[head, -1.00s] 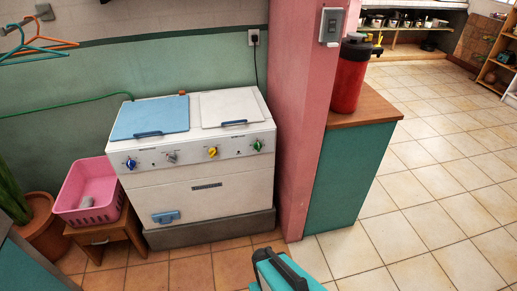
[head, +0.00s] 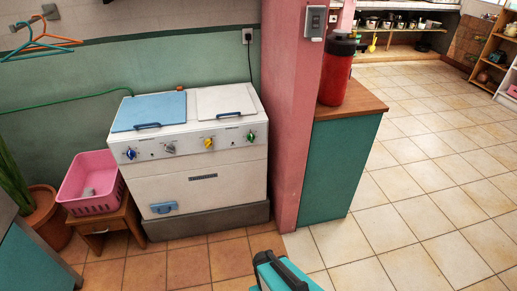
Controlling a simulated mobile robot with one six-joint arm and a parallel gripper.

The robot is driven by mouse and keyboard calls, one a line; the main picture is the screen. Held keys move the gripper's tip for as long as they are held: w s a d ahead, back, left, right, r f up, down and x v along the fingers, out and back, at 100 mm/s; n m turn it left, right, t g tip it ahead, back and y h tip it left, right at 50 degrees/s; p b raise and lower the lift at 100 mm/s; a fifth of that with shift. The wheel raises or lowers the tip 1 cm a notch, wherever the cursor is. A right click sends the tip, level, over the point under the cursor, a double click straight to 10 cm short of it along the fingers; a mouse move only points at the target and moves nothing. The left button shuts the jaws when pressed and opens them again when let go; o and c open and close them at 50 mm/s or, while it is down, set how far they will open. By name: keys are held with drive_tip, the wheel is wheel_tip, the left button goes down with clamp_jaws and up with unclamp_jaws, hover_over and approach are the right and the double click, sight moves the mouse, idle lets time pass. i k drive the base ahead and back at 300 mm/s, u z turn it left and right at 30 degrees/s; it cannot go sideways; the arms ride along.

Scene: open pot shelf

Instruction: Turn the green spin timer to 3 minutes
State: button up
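The green spin timer (head: 251,137) is a knob at the right end of the front panel of a white twin-tub washing machine (head: 228,187). Its pointer setting is too small to read. To its left on the panel are a yellow knob (head: 209,143), a grey knob (head: 169,148) and a blue knob (head: 130,153). Both lids are closed, a blue one (head: 149,110) on the left and a white one (head: 226,100) on the right. My gripper is not in view. A teal and black part at the bottom edge, apart from the machine, appears to be mine.
A pink pillar (head: 291,110) stands right of the machine, beside a teal counter (head: 340,170) with a red jug (head: 337,72). A pink basket (head: 90,185) sits on a wooden stool (head: 104,226) at left. Tiled floor (head: 400,225) is open in front and right.

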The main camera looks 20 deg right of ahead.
sight(250, 137)
drive_tip(key=z, duration=0.4)
drive_tip(key=k, duration=0.3)
drive_tip(key=u, duration=2.1)
drive_tip(key=i, duration=0.8)
drive_tip(key=z, duration=0.3)
